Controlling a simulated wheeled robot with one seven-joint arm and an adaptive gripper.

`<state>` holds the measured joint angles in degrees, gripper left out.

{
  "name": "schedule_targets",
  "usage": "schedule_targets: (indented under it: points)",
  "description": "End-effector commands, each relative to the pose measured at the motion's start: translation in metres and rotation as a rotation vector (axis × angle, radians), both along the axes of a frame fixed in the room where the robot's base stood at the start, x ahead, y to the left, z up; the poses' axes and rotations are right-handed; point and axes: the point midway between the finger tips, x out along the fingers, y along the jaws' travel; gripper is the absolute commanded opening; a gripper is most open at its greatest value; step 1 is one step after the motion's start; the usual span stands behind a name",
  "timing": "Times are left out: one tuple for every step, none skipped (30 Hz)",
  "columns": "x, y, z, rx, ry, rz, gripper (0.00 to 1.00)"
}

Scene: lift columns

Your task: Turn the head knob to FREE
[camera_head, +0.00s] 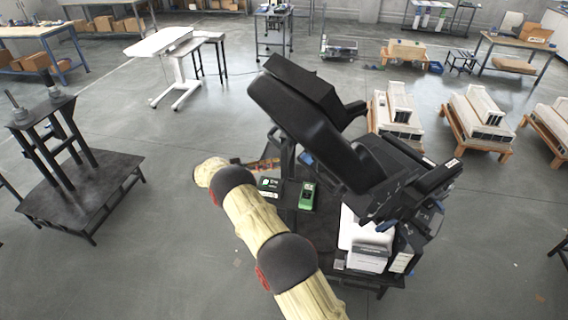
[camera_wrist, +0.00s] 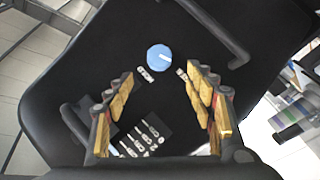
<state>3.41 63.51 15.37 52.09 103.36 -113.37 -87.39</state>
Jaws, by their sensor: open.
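In the wrist view a round blue knob (camera_wrist: 159,58) with a short white mark sits on a black panel (camera_wrist: 90,65). The knob shows just above the gap between the fingertips, and I see no contact. In the head view the knob is not visible; the black padded chair-like device (camera_head: 325,130) stands right of my arm.
A black bar (camera_wrist: 215,35) stands out from the panel at upper right, near the knob. More labels (camera_wrist: 145,138) lie lower on the panel. In the head view, a green device (camera_head: 307,196) and a white box (camera_head: 365,240) sit around the device's base.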

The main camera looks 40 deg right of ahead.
Motion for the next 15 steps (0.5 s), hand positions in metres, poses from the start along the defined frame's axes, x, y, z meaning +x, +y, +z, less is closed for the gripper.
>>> schedule_targets:
  points:
    - [0.0022, 0.0036, 0.0000, 0.000, -0.001, 0.001, 0.55]
    - [0.0028, 0.0050, -0.0001, 0.000, -0.001, 0.000, 0.55]
    - [0.0036, 0.0063, -0.0002, 0.000, -0.001, 0.000, 0.55]
    - [0.0040, 0.0070, -0.0003, 0.000, -0.001, 0.000, 0.55]
    - [0.0042, 0.0073, -0.0003, 0.000, -0.001, 0.000, 0.55]
    - [0.0043, 0.0076, -0.0004, 0.000, -0.001, 0.000, 0.55]
    - [0.0043, 0.0076, -0.0005, 0.000, -0.001, 0.000, 0.55]
    - [0.0043, 0.0075, -0.0004, 0.000, -0.001, 0.000, 0.55]
    - [0.0043, 0.0075, -0.0004, 0.000, -0.001, 0.000, 0.55]
    - [0.0042, 0.0074, -0.0004, 0.000, -0.001, 0.000, 0.55]
    - [0.0042, 0.0074, -0.0004, 0.000, -0.001, 0.000, 0.55]
    - [0.0042, 0.0073, -0.0003, 0.000, -0.001, 0.000, 0.55]
    - [0.0042, 0.0073, -0.0003, 0.000, -0.001, 0.000, 0.55]
    - [0.0041, 0.0072, -0.0003, 0.000, -0.001, 0.000, 0.55]
    - [0.0041, 0.0072, -0.0003, 0.000, -0.001, 0.000, 0.55]
